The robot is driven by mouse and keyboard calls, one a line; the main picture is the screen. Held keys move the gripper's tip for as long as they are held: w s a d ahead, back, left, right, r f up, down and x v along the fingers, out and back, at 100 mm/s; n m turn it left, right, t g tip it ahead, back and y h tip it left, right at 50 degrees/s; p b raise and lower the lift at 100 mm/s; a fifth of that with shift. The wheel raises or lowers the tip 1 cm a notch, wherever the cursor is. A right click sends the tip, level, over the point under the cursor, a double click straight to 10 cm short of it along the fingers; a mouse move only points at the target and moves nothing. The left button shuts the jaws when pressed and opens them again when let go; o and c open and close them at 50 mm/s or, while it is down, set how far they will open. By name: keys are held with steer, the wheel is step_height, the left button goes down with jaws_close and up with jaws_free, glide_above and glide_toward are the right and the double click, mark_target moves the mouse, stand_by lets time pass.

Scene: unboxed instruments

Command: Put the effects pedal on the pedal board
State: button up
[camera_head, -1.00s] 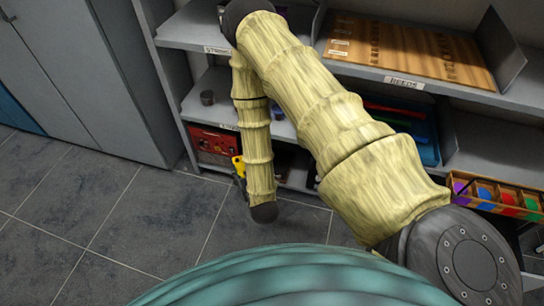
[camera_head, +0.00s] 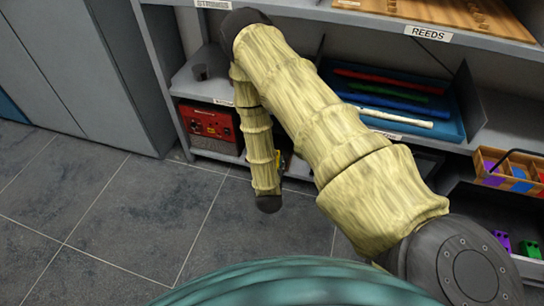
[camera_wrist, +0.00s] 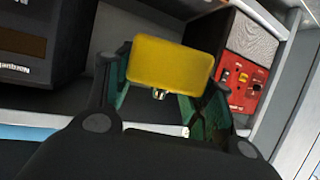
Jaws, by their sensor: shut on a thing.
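In the wrist view my gripper (camera_wrist: 165,84) is shut on a yellow box-shaped thing (camera_wrist: 170,62), which looks like the effects pedal. It sits between the dark green fingers, with a small metal part at its near edge. In the head view only a small piece of the yellow pedal (camera_head: 281,160) shows beside my forearm, in front of the lower shelf. My arm hides most of the gripper there. At the lower right, purple (camera_head: 501,242) and green (camera_head: 530,248) small boxes sit on a dark surface. I cannot tell whether that is the pedal board.
A red amplifier-like box (camera_head: 208,122) stands on the lower left shelf and shows in the wrist view (camera_wrist: 246,68). A blue tray (camera_head: 448,118) holds coloured tubes. A wooden carrier (camera_head: 487,160) with a handle stands at the right. The grey floor (camera_head: 120,210) is clear.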

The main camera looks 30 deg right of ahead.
steer(key=w+d+f+m+g+h+b, duration=0.1)
steer(key=d+f+m+b, duration=0.1)
steer(key=d+f+b, duration=0.3)
steer(key=d+f+m+g+h+b, duration=0.1)
steer(key=d+f+h+b, duration=0.1)
steer(key=f+b, duration=0.5)
steer(key=w+d+b, duration=0.1)
steer(key=w, duration=0.4)
steer(key=w+d+f+b, duration=0.1)
steer(key=w+d+b, duration=0.1)
steer(key=w, duration=0.2)
steer(key=w+d+f+b, duration=0.1)
steer(key=w+d+b, duration=0.1)
steer(key=w, duration=0.3)
steer(key=shift+w+d, duration=0.2)
steer(key=shift+w, duration=0.1)
steer(key=shift+w+d+f+b, duration=0.1)
steer(key=shift+w+f+b, duration=0.05)
steer(key=shift+f+b, duration=0.6)
steer(key=shift+w+f+b, duration=0.1)
steer(key=shift+f+b, duration=0.45)
steer(key=shift+f, duration=0.35)
steer(key=shift+f, duration=0.1)
steer(key=o, duration=1.3)
